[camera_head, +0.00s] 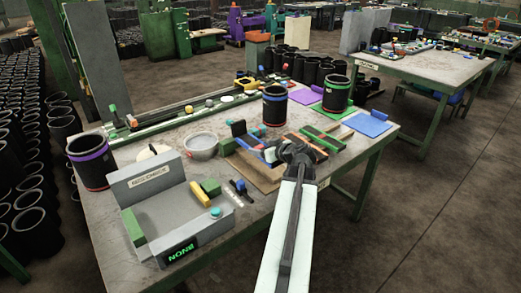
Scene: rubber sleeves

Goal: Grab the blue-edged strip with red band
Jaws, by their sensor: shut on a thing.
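My gripper (279,152) reaches over the worktable from the lower right and is shut on a small piece with blue and red on it, the strip (269,155). Only its left end shows beside the dark jaws; the rest is hidden by the gripper. It is over or just above a brown board (257,176); I cannot tell if it touches. To the right of the gripper lie a dark strip with orange edges (312,149) and a green-edged strip (325,137).
Black sleeves stand on the table (112,217): purple-banded (90,165) at left, blue-banded (275,108) behind the gripper, green-banded (336,96) at back right. A grey check station (165,190) reading "NONE" fills the left front. A bowl (201,146) and blue mat (367,124) lie nearby.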

